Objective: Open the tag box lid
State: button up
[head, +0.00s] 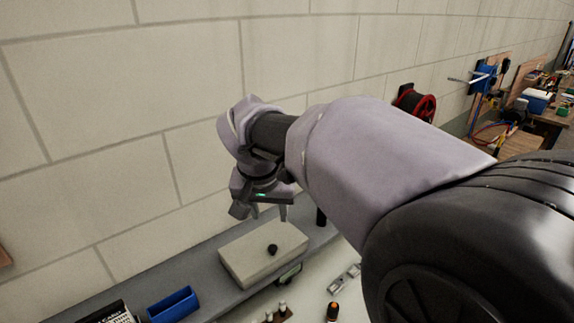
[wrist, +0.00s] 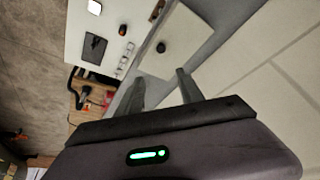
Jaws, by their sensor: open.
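The tag box is a pale beige box with a flat lid (head: 255,247) and a small dark round knob (head: 272,249) on top. It sits shut on the grey shelf along the wall. In the wrist view the lid (wrist: 182,38) and knob (wrist: 161,47) show beyond the fingers. My gripper (head: 269,212) is above and behind the box in the head view, pointing down, apart from the knob. In the wrist view my gripper (wrist: 160,85) has its two fingers spread with nothing between them.
A blue tray (head: 173,306) and a dark item lie on the grey shelf (head: 222,296) to the left. A dark upright cylinder (head: 321,217) stands right of the box. An orange-topped tool (head: 332,311) and small parts lie on the white surface in front. The block wall is close behind.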

aim_at(273, 247)
jog(key=x, duration=0.5)
jog(key=s+x, duration=0.1)
jog(key=x, duration=0.4)
jog(key=a+x, duration=0.1)
jog(key=x, duration=0.4)
jog(key=shift+f+b, duration=0.4)
jog(key=shift+f, duration=0.15)
jog(key=shift+w+d+f, duration=0.15)
jog(key=shift+w+f, duration=0.1)
jog(key=shift+f, duration=0.2)
grip_shut()
